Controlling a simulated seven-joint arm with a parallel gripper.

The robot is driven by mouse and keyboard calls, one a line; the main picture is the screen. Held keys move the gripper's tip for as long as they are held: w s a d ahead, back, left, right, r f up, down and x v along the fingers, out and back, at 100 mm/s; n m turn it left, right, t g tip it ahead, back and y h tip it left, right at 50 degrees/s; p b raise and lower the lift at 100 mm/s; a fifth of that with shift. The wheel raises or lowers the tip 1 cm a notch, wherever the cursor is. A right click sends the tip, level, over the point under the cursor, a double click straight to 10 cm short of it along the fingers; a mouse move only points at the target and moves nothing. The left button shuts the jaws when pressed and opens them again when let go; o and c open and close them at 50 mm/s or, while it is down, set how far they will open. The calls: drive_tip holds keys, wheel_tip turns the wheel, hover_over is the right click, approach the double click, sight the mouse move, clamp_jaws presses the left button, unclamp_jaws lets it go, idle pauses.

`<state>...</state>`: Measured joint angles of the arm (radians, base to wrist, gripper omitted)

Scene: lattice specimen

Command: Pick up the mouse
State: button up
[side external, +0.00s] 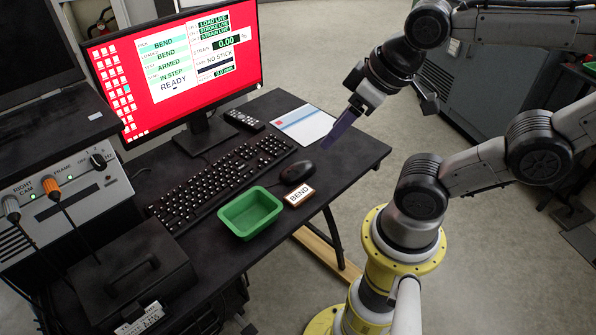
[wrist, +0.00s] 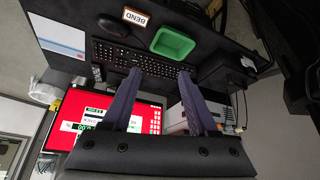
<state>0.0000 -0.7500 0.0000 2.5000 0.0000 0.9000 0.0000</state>
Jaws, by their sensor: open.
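The black mouse (side external: 297,172) lies on the dark desk (side external: 362,150), to the right of the keyboard and beside the block marked BEND. In the wrist view the mouse (wrist: 112,27) shows near the top, left of the BEND block. My gripper (side external: 330,146) is above the desk, up and to the right of the mouse in the side view, and apart from it. In the wrist view the two purple fingers (wrist: 160,74) are spread with nothing between them that they hold.
The BEND block (side external: 299,195) and a green tray (side external: 250,212) sit close to the mouse. A black keyboard (side external: 218,183) lies to its left. A remote (side external: 244,121) and a white-blue sheet (side external: 303,124) lie behind. A red-screen monitor (side external: 175,65) stands at the back.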

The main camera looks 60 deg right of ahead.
drive_tip(key=o, duration=0.6)
drive_tip(key=shift+c, duration=0.2)
